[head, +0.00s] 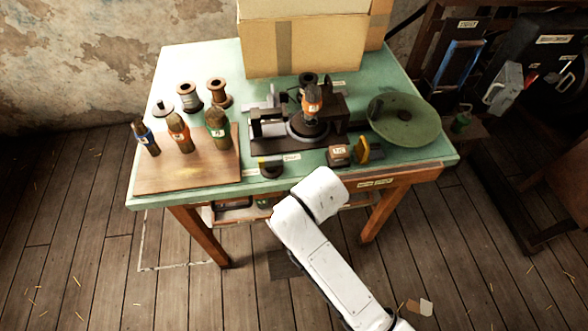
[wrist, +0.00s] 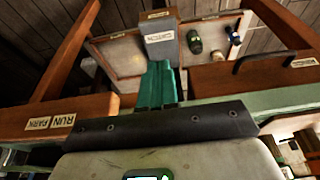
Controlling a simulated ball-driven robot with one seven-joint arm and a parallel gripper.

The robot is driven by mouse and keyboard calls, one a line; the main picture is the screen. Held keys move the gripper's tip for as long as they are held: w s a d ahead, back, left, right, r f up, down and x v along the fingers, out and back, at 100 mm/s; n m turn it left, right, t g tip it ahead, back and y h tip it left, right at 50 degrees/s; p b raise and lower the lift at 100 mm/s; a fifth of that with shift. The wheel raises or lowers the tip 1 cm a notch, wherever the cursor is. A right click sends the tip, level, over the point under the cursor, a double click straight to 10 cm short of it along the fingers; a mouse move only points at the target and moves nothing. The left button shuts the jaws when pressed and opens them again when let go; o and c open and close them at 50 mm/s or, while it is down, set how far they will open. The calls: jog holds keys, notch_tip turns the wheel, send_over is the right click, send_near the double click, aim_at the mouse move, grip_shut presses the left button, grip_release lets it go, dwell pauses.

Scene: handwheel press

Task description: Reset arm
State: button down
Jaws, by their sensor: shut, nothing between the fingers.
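My gripper (wrist: 158,72) shows in the wrist view as two teal fingers pressed together, with nothing between them. It points at the table's front side, with a grey labelled box (wrist: 158,44) beyond the fingertips. In the head view my white arm reaches to the table's front edge and hides the gripper. The press (head: 262,138) stands mid-table with an orange-labelled bottle (head: 312,98) upright in it. A round green disc (head: 403,120), perhaps the handwheel, is at the right of the table.
A cardboard box (head: 300,45) fills the table's back. A RUN/PARK label (wrist: 50,122) is on the wooden front. A shelf with small bottles (wrist: 194,40) lies below. Floor left is clear.

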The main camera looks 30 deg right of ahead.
jog(key=s+d+n+g, duration=0.1)
jog(key=s+d, duration=0.3)
jog(key=s, duration=0.6)
jog(key=s+d+n+g, duration=0.1)
jog(key=s+d, duration=0.3)
jog(key=s, duration=0.6)
jog(key=shift+s+n+y, duration=0.4)
jog(key=shift+n, duration=0.1)
